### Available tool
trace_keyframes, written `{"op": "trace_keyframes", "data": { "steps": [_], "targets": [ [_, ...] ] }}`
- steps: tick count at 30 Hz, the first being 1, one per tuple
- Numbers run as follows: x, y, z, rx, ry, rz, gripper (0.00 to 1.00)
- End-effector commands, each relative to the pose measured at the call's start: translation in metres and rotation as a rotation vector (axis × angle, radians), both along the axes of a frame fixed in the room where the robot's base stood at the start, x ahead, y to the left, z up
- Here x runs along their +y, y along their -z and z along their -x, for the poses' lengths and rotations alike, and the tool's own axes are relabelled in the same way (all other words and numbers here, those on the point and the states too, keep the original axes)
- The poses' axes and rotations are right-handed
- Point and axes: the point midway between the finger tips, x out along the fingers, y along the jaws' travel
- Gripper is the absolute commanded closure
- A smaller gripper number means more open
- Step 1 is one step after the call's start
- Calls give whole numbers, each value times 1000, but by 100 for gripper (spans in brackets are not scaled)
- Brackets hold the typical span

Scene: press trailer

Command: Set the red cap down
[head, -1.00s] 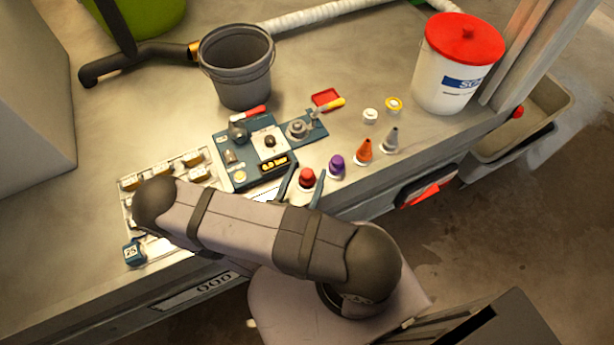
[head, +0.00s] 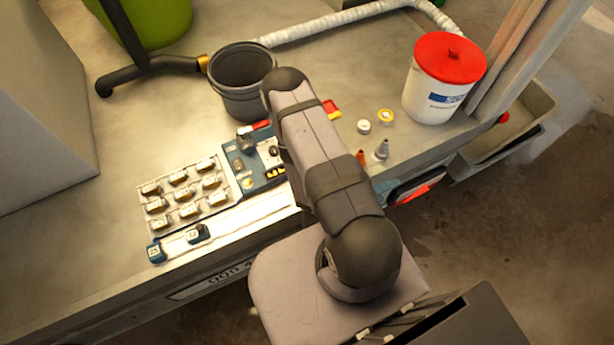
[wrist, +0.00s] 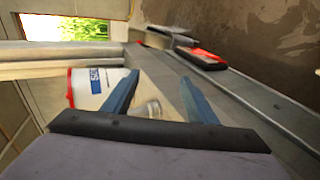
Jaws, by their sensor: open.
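In the head view, my arm hides most of the gripper.
A white bucket with a red lid (head: 450,62) stands at the bench's right end. A dark bucket (head: 240,90) is behind my arm. A tile tray (head: 228,172) lies left.

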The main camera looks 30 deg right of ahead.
Motion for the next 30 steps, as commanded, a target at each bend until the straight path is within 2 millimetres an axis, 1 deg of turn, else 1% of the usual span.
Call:
{"op": "trace_keyframes", "data": {
  "steps": [1,3,6,9,12,16,20,24,30],
  "targets": [
    [-1,11,3,7,18,-85,47],
    [4,32,-2,-14,16,-205,47],
    [15,54,-13,-62,10,-368,47],
    [27,68,-22,-110,1,-520,47],
    [40,75,-29,-150,-18,-662,47],
    [56,76,-36,-193,-55,-821,47],
    [70,71,-36,-222,-100,-956,47],
    [82,61,-31,-236,-156,-1068,47],
    [95,49,-18,-235,-236,-1170,47]
  ]
}}
